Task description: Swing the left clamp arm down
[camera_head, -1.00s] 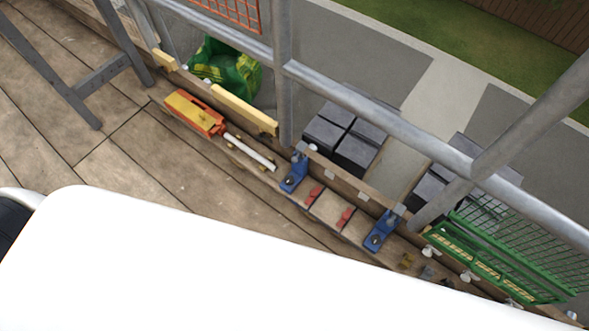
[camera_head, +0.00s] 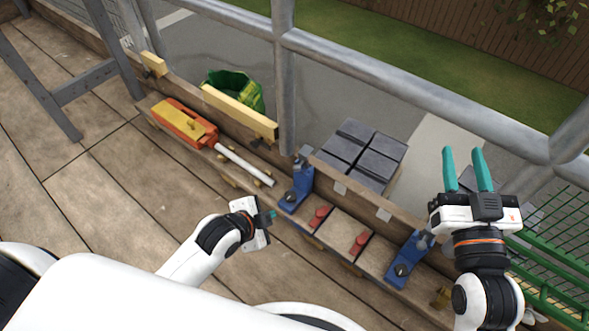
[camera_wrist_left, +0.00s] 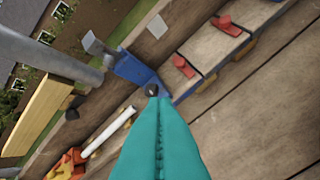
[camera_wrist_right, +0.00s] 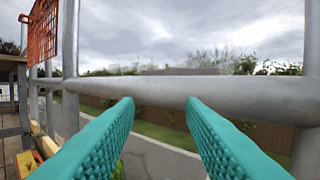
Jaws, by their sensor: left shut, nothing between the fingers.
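The left blue clamp (camera_head: 297,190) stands on the plank bench. Its arm is raised, with a grey pad (camera_head: 304,152) at the top; in the left wrist view the clamp (camera_wrist_left: 135,69) shows a dark knob at its base. My left gripper (camera_head: 271,216) is shut and empty, just left of and below the clamp. In the left wrist view its teal fingertips (camera_wrist_left: 157,102) overlap the knob end; I cannot tell whether they touch. The right blue clamp (camera_head: 406,262) is further along the bench. My right gripper (camera_head: 468,165) is open and empty, raised above the right end.
Two red knobs (camera_head: 319,216) sit on the boards between the clamps. An orange and yellow tool (camera_head: 184,122) with a white tube lies left. Metal scaffold rails (camera_head: 400,84) run behind the bench, and a green mesh basket (camera_head: 555,250) is at right.

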